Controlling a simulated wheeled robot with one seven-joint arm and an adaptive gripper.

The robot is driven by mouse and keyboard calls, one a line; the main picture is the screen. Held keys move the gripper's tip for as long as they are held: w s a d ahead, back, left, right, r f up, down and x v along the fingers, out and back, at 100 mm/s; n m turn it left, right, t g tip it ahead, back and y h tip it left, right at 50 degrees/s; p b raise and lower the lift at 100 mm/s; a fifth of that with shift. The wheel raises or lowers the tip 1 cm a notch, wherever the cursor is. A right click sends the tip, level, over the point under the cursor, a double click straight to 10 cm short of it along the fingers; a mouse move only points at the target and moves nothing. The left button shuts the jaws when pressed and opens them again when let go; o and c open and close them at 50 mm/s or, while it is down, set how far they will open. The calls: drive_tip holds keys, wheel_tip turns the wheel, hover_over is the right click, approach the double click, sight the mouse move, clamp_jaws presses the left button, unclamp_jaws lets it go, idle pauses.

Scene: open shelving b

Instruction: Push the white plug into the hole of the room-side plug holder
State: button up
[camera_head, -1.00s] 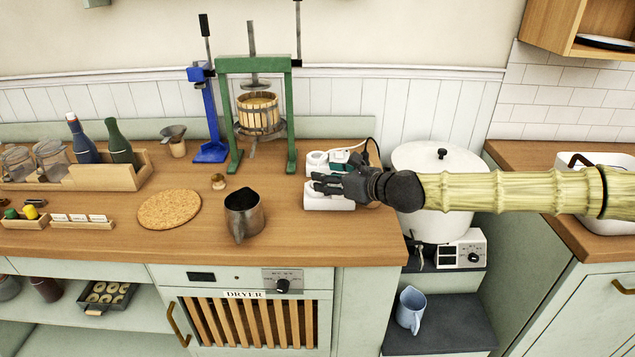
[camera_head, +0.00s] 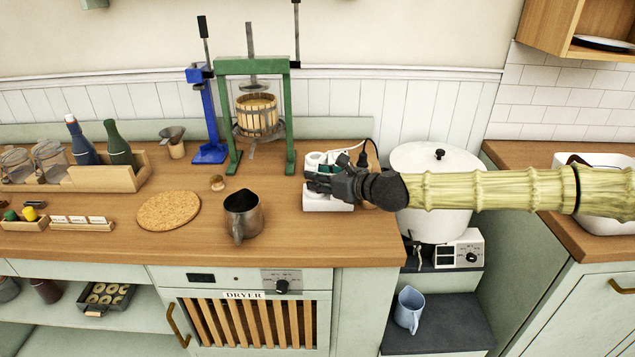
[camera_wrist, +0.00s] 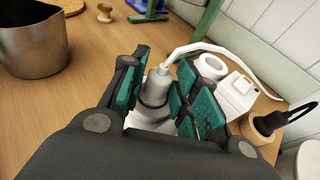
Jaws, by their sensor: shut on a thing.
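In the head view my gripper (camera_head: 322,182) is over the room-side plug holder (camera_head: 326,204), a white block near the counter's right end. Part of the holder shows below the plug in the wrist view (camera_wrist: 148,121). The fingers and palm hide the hole, so I cannot tell how deep the plug sits.
A second white holder with a round opening (camera_wrist: 203,68) and an orange switch is close behind the fingers. A black-corded plug on a wooden holder (camera_wrist: 262,128) stands to the right. A metal jug (camera_head: 243,214) and the green press (camera_head: 233,120) are left; a white pot (camera_head: 440,155) is right.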

drive_tip(key=shift+r, duration=0.9)
drive_tip(key=shift+r+b, duration=0.35)
drive_tip(key=shift+r, duration=0.55)
drive_tip(key=s+a+f+b+v, duration=0.1)
drive_tip(key=s+f+b+v, duration=0.15)
drive_tip(key=v, duration=1.25)
drive_tip(key=w+d+p, duration=0.5)
drive_tip(key=w+p, duration=0.1)
drive_tip(key=w, duration=0.6)
drive_tip(key=shift+w+d, duration=0.2)
drive_tip(key=shift+w, duration=0.15)
drive_tip(key=shift+f+b, duration=0.15)
drive_tip(key=shift+b, duration=0.15)
drive_tip(key=shift+f+b, duration=2)
drive_tip(key=shift+f, duration=0.05)
drive_tip(key=shift+f+b, duration=1.25)
drive_tip(key=shift+b, duration=0.35)
